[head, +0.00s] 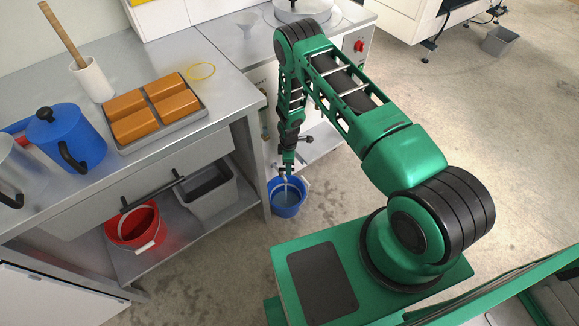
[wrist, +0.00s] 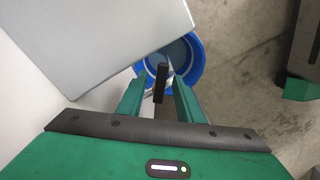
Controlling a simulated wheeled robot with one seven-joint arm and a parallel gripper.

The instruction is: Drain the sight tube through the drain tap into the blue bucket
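The blue bucket (head: 300,205) stands on the floor beside the bench leg, with grey-blue liquid-like contents. It also shows in the wrist view (wrist: 198,64), partly behind a metal panel. A pale streak runs down into it and looks like a stream, though it is small. My gripper (head: 287,172) points down above the bucket. Its two green fingers (wrist: 157,92) are apart in the wrist view. A black bar (wrist: 161,82), likely the drain tap's handle, stands between them with a gap on each side. The sight tube is not clearly distinguishable behind my arm.
A black knob (head: 308,140) sticks out right of my forearm. A red bucket (head: 133,222) and grey bin (head: 208,192) stand on the lower shelf. The bench top holds a blue jug (head: 78,135) and a tray of orange blocks. Open floor lies to the right.

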